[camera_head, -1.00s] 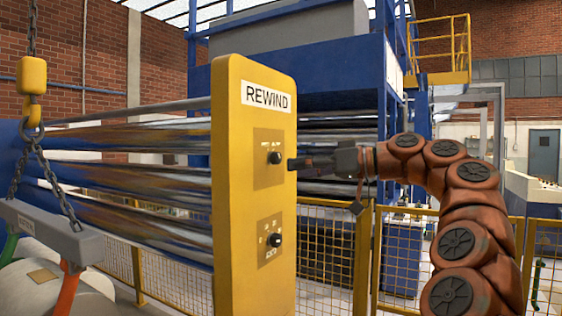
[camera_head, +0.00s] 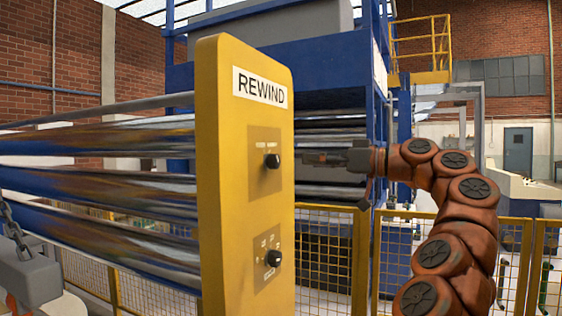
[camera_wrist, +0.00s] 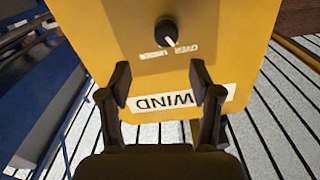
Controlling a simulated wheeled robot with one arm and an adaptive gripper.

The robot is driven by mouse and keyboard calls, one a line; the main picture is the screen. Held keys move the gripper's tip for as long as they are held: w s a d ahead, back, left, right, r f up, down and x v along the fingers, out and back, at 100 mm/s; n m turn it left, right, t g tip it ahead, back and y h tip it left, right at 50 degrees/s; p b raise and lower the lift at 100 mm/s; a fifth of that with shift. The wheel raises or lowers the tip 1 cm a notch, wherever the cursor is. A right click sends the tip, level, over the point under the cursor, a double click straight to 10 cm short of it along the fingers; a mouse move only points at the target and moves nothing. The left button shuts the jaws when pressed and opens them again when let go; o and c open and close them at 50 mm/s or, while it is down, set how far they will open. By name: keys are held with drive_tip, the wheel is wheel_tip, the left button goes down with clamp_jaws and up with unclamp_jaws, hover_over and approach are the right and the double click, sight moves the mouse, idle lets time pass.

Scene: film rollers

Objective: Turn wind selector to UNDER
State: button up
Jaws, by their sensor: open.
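The wind selector is a black round knob (camera_wrist: 166,31) on the yellow REWIND panel (camera_wrist: 238,25), seen upside down in the wrist view. Its white pointer mark is toward the lower right, by a label that appears to read OVER; the other label, to the left, appears to be UNDER. In the head view it is the upper knob (camera_head: 272,161). My gripper (camera_wrist: 160,84) is open and empty, with its fingers in front of the WIND lettering, below the knob in the wrist picture and apart from it. In the head view my gripper (camera_head: 305,158) is level with the upper knob, right of it.
A second black knob (camera_head: 273,258) with several labels is lower on the same panel. Shiny rollers (camera_head: 110,180) run left behind the panel. A yellow mesh fence (camera_head: 325,245) stands behind my arm. A grey hoist bar (camera_head: 28,275) hangs at lower left.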

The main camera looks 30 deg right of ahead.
sight(278, 161)
drive_tip(key=x, duration=0.3)
drive_tip(key=a+x, duration=0.1)
drive_tip(key=x, duration=0.2)
drive_tip(key=s+x, duration=0.1)
drive_tip(key=x, duration=0.1)
drive_tip(key=shift+w+a+r, duration=0.15)
drive_tip(key=shift+w+a, duration=0.15)
drive_tip(key=shift+a, duration=0.3)
drive_tip(key=shift+w, duration=0.1)
drive_tip(key=shift+w+d+f, duration=0.35)
drive_tip(key=shift+d+f, duration=0.05)
drive_tip(key=shift+d, duration=0.1)
drive_tip(key=shift+c, duration=0.2)
drive_tip(key=shift+d, duration=0.15)
drive_tip(key=shift+c, duration=1.7)
drive_tip(key=shift+s+a+r, duration=0.15)
drive_tip(key=shift+a+r, duration=0.05)
drive_tip(key=shift+a, duration=0.05)
drive_tip(key=c, duration=0.8)
drive_tip(key=shift+o, duration=0.2)
